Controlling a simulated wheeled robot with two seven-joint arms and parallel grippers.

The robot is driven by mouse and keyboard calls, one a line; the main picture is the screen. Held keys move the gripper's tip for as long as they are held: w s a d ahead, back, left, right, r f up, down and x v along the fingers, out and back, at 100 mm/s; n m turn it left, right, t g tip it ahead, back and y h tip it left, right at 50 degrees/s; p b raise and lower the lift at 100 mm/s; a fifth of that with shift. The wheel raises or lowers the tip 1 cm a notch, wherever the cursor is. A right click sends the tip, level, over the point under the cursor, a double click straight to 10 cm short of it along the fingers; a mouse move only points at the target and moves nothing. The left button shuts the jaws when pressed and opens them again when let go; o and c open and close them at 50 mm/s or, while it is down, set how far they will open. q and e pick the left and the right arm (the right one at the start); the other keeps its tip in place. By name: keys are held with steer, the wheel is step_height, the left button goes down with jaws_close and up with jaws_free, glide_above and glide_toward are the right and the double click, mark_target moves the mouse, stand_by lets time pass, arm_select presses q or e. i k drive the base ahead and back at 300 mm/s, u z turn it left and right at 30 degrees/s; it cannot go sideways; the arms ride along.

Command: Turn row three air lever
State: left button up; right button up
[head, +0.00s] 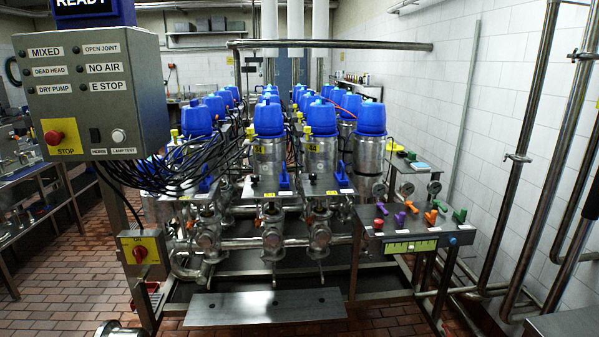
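Several blue-capped steel valves stand in rows running back; the front ones include a middle valve (269,150) and a right valve (321,150). Blue levers stand on the front boxes: a left blue lever (206,183), a middle blue lever (284,181) and a right blue lever (341,173). I cannot tell which lever is row three's air lever. Neither gripper shows in the head view.
A grey control box (95,95) with a red stop button (53,137) stands front left. A yellow switch box (143,252) is below it. A metal plate (265,307) lies low in front. Vertical pipes (532,120) line the right wall.

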mark_target(408, 203)
steer(key=z, duration=0.2)
steer(key=i, duration=1.15)
steer(key=u, duration=0.35)
